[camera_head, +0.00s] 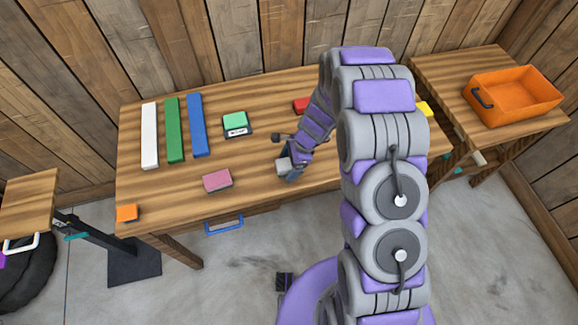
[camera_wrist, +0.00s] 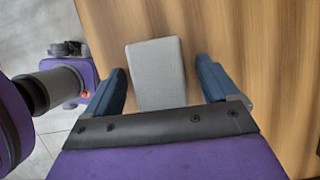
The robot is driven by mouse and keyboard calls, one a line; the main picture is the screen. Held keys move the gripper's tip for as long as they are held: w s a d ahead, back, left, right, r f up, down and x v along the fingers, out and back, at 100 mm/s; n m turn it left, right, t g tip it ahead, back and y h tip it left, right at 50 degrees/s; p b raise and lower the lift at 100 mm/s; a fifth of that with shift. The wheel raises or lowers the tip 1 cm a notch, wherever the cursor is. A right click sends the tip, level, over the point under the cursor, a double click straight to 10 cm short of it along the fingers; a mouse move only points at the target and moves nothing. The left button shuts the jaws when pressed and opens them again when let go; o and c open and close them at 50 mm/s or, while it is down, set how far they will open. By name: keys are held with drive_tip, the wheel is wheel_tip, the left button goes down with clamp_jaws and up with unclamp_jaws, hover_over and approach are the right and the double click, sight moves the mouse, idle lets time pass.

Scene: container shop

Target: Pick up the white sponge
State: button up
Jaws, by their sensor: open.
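The white sponge (camera_wrist: 156,74) shows in the wrist view as a pale grey-white block on the wooden table, its near end between the two blue fingers of my gripper (camera_wrist: 163,85). The fingers are apart, with a gap on each side of the sponge; the gap on the right is wider. In the head view my gripper (camera_head: 288,168) is low over the table's front part, and only a small pale piece of the sponge (camera_head: 282,167) shows beside it. My arm hides the rest of that area.
The table (camera_head: 150,190) also holds a pink block (camera_head: 217,180), a green-topped block (camera_head: 236,122), a red block (camera_head: 301,105), an orange block (camera_head: 127,213) and white, green and blue bars (camera_head: 198,125). An orange bin (camera_head: 515,95) stands on the right table.

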sight(285, 163)
drive_tip(key=c, duration=1.1)
drive_tip(key=shift+r, duration=0.15)
drive_tip(key=shift+r+p, duration=0.3)
drive_tip(key=shift+r, duration=0.3)
wheel_tip(285, 163, up, 2)
drive_tip(key=shift+r+p, duration=0.15)
drive_tip(key=shift+p, duration=0.3)
drive_tip(key=s+d, duration=0.1)
drive_tip(key=s, duration=0.4)
drive_tip(key=s+r+p, duration=0.1)
drive_tip(key=s, duration=0.4)
drive_tip(key=s+d, duration=0.1)
drive_tip(key=s, duration=0.4)
drive_tip(key=shift+s+d+r, duration=0.15)
drive_tip(key=shift+s+d, duration=0.15)
drive_tip(key=shift+s, duration=0.1)
